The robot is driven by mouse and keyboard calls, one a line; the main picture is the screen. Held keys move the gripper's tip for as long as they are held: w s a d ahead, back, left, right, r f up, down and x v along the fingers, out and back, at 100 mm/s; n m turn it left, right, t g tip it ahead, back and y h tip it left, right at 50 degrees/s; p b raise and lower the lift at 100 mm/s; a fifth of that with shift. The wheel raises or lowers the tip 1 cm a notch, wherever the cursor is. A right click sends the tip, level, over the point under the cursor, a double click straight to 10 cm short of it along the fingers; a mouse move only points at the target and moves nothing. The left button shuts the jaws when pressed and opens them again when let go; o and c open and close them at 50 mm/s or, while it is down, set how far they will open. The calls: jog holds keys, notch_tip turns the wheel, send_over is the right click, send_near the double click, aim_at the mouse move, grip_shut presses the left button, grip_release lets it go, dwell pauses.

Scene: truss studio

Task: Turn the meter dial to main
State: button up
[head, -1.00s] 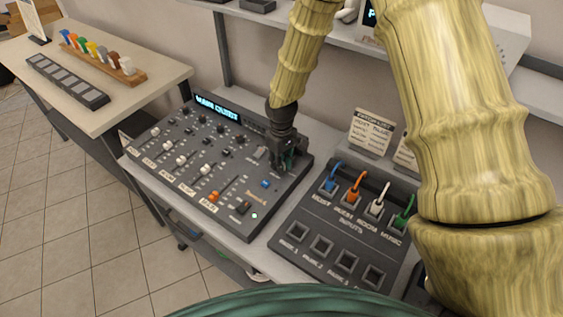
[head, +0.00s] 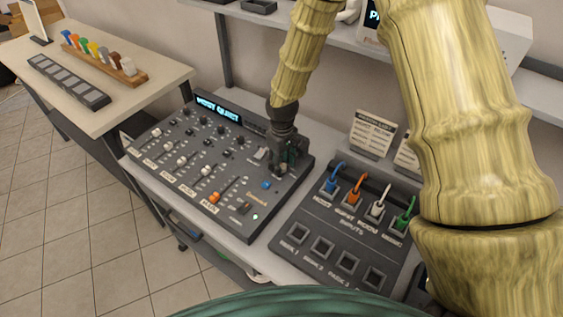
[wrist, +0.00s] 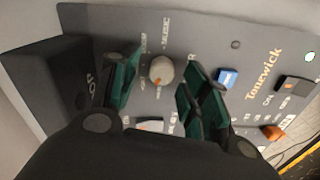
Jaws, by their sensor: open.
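My gripper (wrist: 159,76) is open, with a green-padded finger on each side of the dial and a visible gap to each. In the head view my gripper (head: 284,160) is low over the right part of the mixing console (head: 244,225) and hides the dial.
A lit display (head: 218,107) stands at the console's back; its text is hard to read. A blue button (wrist: 227,77) is close beside the right finger. A patch box (head: 300,212) with coloured plugs is to the right. Sliders fill the console's left.

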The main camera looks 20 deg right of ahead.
aim_at(282, 165)
notch_tip(282, 165, up, 12)
dwell(0.6)
jog(key=shift+f, duration=0.15)
jog(key=shift+s+f+m+p, duration=0.1)
jog(key=shift+f+m+p, duration=0.7)
jog(key=shift+f+m, duration=1.45)
jog(key=shift+w+f+m+p, duration=0.1)
jog(key=shift+f+m+p, duration=0.7)
jog(key=shift+f+m, duration=1.45)
jog(key=shift+s+f+m+p, duration=0.1)
jog(key=shift+f+m+p, duration=1.05)
jog(key=shift+m, duration=1.75)
jog(key=shift+f+b, duration=0.35)
grip_shut()
